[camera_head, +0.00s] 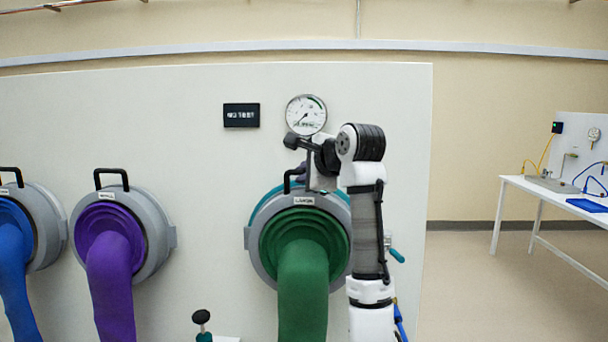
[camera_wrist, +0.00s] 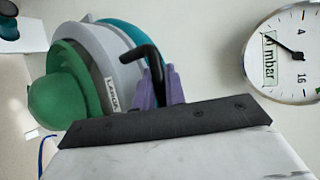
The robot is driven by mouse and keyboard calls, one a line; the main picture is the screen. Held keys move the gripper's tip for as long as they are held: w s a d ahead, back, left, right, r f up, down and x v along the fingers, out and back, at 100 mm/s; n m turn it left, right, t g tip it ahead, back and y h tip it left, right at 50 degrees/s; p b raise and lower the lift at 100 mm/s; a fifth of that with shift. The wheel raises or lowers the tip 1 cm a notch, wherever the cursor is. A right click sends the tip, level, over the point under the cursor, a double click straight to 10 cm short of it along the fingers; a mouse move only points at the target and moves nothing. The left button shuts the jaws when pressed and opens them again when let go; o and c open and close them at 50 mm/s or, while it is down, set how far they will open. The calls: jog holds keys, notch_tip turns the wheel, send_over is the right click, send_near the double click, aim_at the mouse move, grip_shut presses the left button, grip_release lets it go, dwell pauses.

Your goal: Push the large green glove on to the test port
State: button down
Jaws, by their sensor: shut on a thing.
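The large green glove (camera_head: 303,275) hangs from a grey ring (camera_head: 262,255) with a white label on top. The wrist view shows the green glove (camera_wrist: 60,95) and its grey ring (camera_wrist: 103,52) from above. The teal test port (camera_head: 335,203) shows behind the ring's upper edge, and also in the wrist view (camera_wrist: 125,35). Ring and port lie close together; I cannot tell whether they touch or how far the ring is on. My gripper (camera_wrist: 166,88), with purple fingers, is shut on the ring's black handle (camera_wrist: 144,52). My arm hides the ring's right side.
A round pressure gauge (camera_head: 306,114) and a dark display (camera_head: 241,115) sit on the white panel (camera_head: 180,100) above. A purple glove (camera_head: 110,270) and a blue glove (camera_head: 14,265) hang at left. A black knob (camera_head: 201,317) stands low, left of the green glove.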

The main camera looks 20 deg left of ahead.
jog(key=shift+w+a+f, duration=0.1)
jog(key=shift+w+a, duration=0.1)
jog(key=shift+w, duration=0.45)
dwell(0.6)
jog(key=c, duration=1.4)
grip_release()
jog(key=shift+w, duration=0.1)
jog(key=shift+o, duration=0.2)
jog(key=shift+f, duration=0.1)
